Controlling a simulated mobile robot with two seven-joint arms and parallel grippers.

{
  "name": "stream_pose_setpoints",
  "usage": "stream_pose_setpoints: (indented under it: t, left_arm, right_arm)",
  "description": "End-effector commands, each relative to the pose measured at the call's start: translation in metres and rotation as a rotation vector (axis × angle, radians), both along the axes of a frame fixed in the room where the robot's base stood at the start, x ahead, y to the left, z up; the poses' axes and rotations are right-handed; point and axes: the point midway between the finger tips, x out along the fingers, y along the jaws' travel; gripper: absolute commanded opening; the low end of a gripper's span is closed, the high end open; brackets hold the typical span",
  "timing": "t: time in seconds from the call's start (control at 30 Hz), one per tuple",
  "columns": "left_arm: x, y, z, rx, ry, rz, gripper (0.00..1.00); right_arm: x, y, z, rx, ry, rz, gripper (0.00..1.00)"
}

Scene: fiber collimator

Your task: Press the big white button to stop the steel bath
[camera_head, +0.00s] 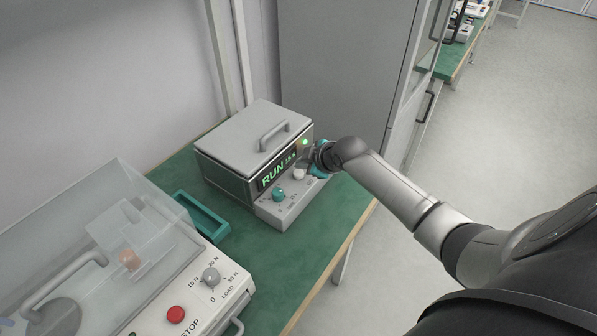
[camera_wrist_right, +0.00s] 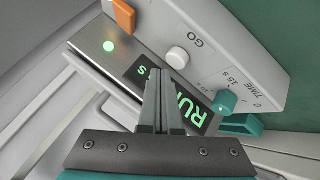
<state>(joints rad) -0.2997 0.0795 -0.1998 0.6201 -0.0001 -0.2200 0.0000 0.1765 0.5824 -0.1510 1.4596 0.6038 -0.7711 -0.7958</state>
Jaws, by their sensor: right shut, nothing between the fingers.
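The steel bath (camera_head: 238,141) is a grey box with a closed, handled lid, on the green bench. Its display (camera_head: 277,173) reads RUN in green, and a green lamp (camera_head: 305,142) is lit beside it. The white button (camera_head: 299,174) is on the front panel; in the right wrist view it is the round white knob-like button (camera_wrist_right: 176,57) near the word GO. My right gripper (camera_wrist_right: 161,74) is shut and empty, its tips close to the button in that picture; contact cannot be told. In the head view the right gripper (camera_head: 312,160) is beside the panel's right end. My left gripper is not in view.
A teal TIME knob (camera_head: 278,194) is left of the button; an orange switch (camera_wrist_right: 125,16) is at the panel's other end. A teal tray (camera_head: 202,214) and a clear-covered machine with a red STOP button (camera_head: 175,314) stand left. Bare bench (camera_head: 295,255) lies in front.

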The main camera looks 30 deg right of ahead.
Motion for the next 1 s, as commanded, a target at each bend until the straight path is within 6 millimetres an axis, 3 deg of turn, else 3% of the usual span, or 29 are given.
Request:
stream_pose_setpoints:
  t: [1.0]
  left_arm:
    - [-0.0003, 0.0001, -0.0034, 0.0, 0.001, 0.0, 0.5]
  right_arm:
    - [0.0, -0.0002, -0.0086, 0.0, 0.0, 0.0, 0.0]
